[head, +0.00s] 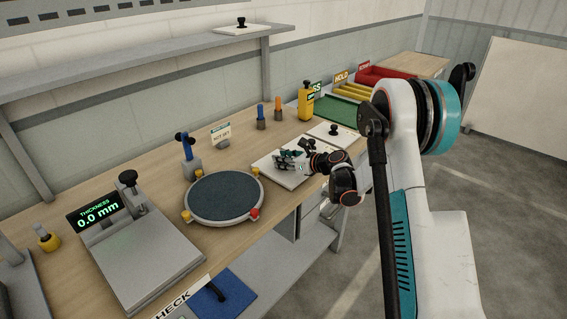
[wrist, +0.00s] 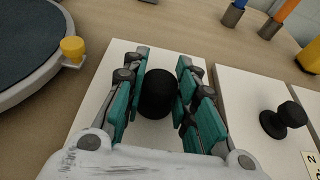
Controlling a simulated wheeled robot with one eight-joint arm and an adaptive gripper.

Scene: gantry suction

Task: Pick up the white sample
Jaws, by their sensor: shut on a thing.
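The white sample is a flat white plate (head: 270,170) with a black knob on top, lying on the wooden bench; it also shows in the wrist view (wrist: 163,58). My gripper (wrist: 160,88) is shut on its black knob (wrist: 158,95), with one teal-padded finger on each side. In the head view my gripper (head: 288,160) is low over the plate and hides the knob. I cannot tell any gap between plate and bench.
A second white plate with a black knob (wrist: 283,119) lies close on the right. A round dark turntable (head: 223,196) with yellow and red knobs is on the left. Farther left is a thickness gauge (head: 146,260) reading 0.0 mm. A green tray (head: 340,111) stands behind.

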